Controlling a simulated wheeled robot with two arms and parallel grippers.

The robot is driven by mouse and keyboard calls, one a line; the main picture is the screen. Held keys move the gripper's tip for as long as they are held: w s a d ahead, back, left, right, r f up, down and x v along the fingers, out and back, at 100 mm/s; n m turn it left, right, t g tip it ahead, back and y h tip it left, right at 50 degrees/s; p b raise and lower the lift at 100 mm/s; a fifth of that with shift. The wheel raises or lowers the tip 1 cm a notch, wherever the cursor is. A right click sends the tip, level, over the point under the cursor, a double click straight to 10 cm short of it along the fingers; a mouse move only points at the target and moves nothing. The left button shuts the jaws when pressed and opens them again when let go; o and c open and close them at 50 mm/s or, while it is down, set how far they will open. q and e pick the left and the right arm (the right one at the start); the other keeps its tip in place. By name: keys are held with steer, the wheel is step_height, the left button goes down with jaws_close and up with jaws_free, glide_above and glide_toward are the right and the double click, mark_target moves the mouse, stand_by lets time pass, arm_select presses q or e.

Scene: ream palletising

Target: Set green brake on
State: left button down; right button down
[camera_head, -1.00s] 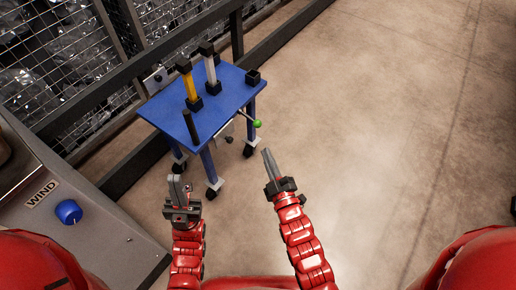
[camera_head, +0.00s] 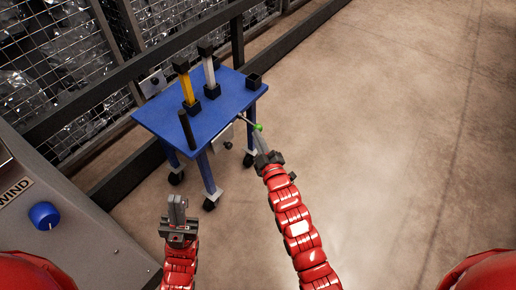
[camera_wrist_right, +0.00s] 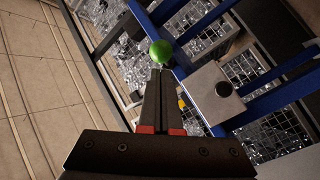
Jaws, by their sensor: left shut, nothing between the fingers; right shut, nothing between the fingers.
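The green brake is a lever with a green ball knob (camera_head: 258,127) on the right side of the blue cart (camera_head: 222,120). The knob also shows in the right wrist view (camera_wrist_right: 161,51), just beyond the fingertips. My right gripper (camera_head: 259,137) is shut and empty, with its tips at or very near the knob; I cannot tell whether they touch. In the right wrist view its closed fingers (camera_wrist_right: 160,75) point at the knob. My left gripper (camera_head: 177,203) is shut and empty, in front of the cart and apart from it.
The cart carries a yellow post (camera_head: 187,85), a white post (camera_head: 209,72), a black post (camera_head: 187,130) and a small black box (camera_head: 254,81). A grey console with a blue knob (camera_head: 44,215) stands at the left. A mesh fence runs behind. The floor at right is clear.

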steer(key=shift+w+d+f, duration=0.1)
steer(key=shift+w+f, duration=0.05)
steer(key=shift+w, duration=0.1)
steer(key=shift+w+f+p, duration=0.1)
steer(key=shift+w+p, duration=0.1)
steer(key=shift+p, duration=0.1)
steer(key=shift+w+f+m+t, duration=0.15)
steer(key=shift+f+m+t, duration=0.35)
steer(key=shift+f+t, duration=0.2)
steer(key=shift+d, duration=0.1)
